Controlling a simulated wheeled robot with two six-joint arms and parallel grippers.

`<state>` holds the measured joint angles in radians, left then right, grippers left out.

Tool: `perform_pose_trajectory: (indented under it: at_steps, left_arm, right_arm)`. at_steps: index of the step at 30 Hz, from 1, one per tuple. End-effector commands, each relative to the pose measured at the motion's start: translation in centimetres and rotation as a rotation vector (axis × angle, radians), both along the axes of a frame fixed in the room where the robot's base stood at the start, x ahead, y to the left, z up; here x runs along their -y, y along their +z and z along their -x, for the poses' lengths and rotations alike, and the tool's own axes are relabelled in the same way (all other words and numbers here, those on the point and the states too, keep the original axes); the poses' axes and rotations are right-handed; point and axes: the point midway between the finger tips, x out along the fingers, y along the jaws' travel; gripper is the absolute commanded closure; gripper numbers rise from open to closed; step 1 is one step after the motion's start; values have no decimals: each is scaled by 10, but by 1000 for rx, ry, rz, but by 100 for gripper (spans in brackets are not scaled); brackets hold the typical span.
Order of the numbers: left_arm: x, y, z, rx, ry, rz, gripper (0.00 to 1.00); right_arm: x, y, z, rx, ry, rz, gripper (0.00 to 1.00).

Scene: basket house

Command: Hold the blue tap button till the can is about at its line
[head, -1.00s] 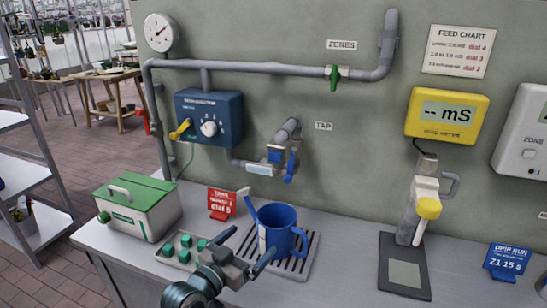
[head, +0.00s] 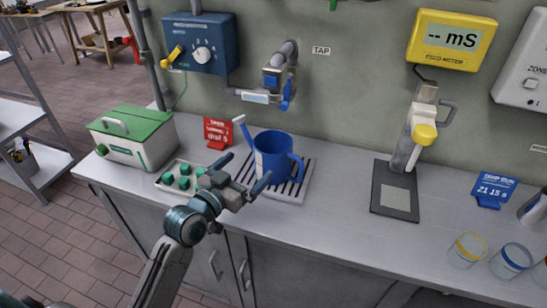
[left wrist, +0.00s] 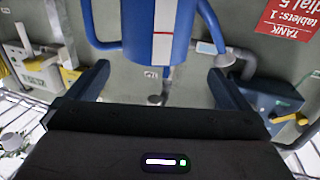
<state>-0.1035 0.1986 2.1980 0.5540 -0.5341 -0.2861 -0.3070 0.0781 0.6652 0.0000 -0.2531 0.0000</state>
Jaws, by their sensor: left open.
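The blue can (head: 275,160) stands upright on the slatted drip tray (head: 292,190) below the tap (head: 284,68). Its spout points up to the left. In the left wrist view the can (left wrist: 136,30) shows a white strip with a red line. Its water level is not visible. The blue tap button (head: 271,80) is on the tap's front, beside a hanging blue lever (head: 287,97). My left gripper (head: 242,171) is open and empty, just in front and left of the can. In the left wrist view the can is beyond the spread fingers (left wrist: 160,82). My right gripper is out of view.
A tray of green cubes (head: 180,181) and a green-lidded box (head: 132,137) stand left of the gripper. A red sign (head: 217,132) is behind. Bare counter lies between.

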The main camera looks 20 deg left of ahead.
Motion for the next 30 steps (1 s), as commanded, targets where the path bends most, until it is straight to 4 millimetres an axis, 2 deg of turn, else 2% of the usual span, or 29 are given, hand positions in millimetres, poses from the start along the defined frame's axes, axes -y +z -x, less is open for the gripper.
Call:
perform_pose_trajectory:
  at_steps: [14,27,29,30]
  left_arm:
    - [0,0,0,0,0,0,2]
    - [0,0,0,0,0,0,88]
    - [0,0,0,0,0,0,100]
    - [0,0,0,0,0,0,100]
  right_arm:
    - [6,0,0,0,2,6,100]
    - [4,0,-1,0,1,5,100]
    - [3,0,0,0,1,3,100]
    - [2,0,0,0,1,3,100]
